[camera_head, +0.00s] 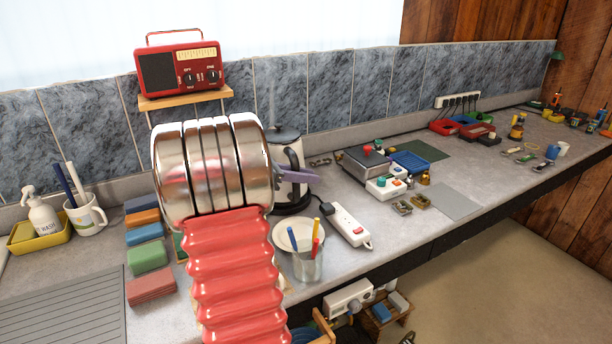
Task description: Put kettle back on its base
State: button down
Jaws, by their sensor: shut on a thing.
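The kettle (284,134) stands behind my arm at the counter's middle, with a grey lid, black handle and pale metal body. It looks upright. My gripper (299,175), with purple fingers, is shut on the kettle at its handle side. My chrome and red arm hides the kettle's left part. A black round base (292,207) shows directly under the kettle. I cannot tell whether the kettle rests fully on it or sits slightly above it.
A white power strip (346,224), a plate (291,231) and a glass with pens (308,264) stand close to the kettle. A red radio (180,68) sits on a shelf behind. Sponges (149,256) lie left of my arm. Small tools and boxes fill the right counter.

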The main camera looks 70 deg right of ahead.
jog(key=shift+f, duration=0.4)
dwell(0.6)
jog(key=c, duration=1.9)
grip_release()
jog(key=v, duration=1.1)
jog(key=shift+f, duration=0.15)
